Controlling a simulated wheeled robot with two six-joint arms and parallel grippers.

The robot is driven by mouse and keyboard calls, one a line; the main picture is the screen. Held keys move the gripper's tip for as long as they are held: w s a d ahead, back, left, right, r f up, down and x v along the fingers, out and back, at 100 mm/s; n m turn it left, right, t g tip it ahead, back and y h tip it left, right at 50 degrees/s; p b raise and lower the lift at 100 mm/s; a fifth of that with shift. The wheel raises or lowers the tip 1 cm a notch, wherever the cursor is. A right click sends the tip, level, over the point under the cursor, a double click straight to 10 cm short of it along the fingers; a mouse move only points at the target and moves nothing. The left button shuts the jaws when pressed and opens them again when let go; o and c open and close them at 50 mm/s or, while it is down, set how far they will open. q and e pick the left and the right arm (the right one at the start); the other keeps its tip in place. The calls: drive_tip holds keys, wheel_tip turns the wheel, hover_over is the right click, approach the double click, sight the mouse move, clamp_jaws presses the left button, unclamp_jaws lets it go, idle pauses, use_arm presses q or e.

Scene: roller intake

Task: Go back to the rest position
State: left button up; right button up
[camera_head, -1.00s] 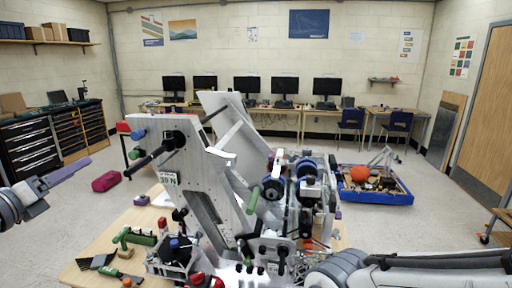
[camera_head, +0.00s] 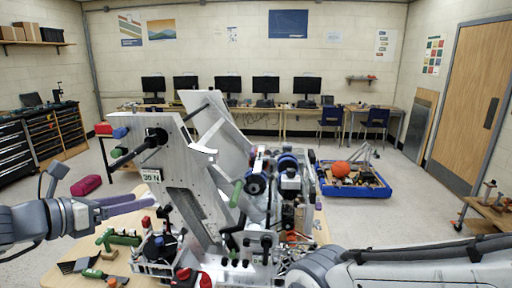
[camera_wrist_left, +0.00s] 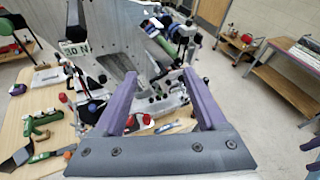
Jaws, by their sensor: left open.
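My left gripper (camera_head: 130,203) comes in from the left in the head view, with its purple fingers left of the grey metal roller machine (camera_head: 195,190). In the left wrist view its two purple fingers (camera_wrist_left: 162,100) stand wide apart, with nothing held between them. The machine (camera_wrist_left: 120,60) shows beyond the fingers there. My right arm lies across the lower right of the head view; its gripper does not show.
A wooden table (camera_head: 60,272) under the machine carries green-handled tools and a caddy (camera_head: 155,250). A blue tray (camera_head: 350,190) with an orange ball (camera_head: 340,169) is on the floor. A wooden cart (camera_head: 490,205) stands at the right.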

use_arm(q)
drive_tip(key=s+d+f+m+g+h+b, duration=0.1)
drive_tip(key=s+d+f+m+g, duration=0.4)
drive_tip(key=d+m, duration=0.35)
drive_tip(key=s+d+f+m+g, duration=0.5)
drive_tip(key=d+m, duration=0.2)
drive_tip(key=d, duration=0.3)
drive_tip(key=s+d+f+m+g+y, duration=0.1)
drive_tip(key=s+f+m+y, duration=0.2)
drive_tip(key=m, duration=0.9)
drive_tip(key=s+d+f+m+g+y+b, duration=0.1)
drive_tip(key=s+f+m+y, duration=0.3)
drive_tip(key=s+m, duration=0.6)
wheel_tip(320, 180, down, 2)
drive_tip(key=shift+d+f+m+g+y, duration=0.1)
drive_tip(key=shift+d+m+g+y, duration=0.2)
drive_tip(key=shift+d+m, duration=0.5)
drive_tip(key=shift+a, duration=0.1)
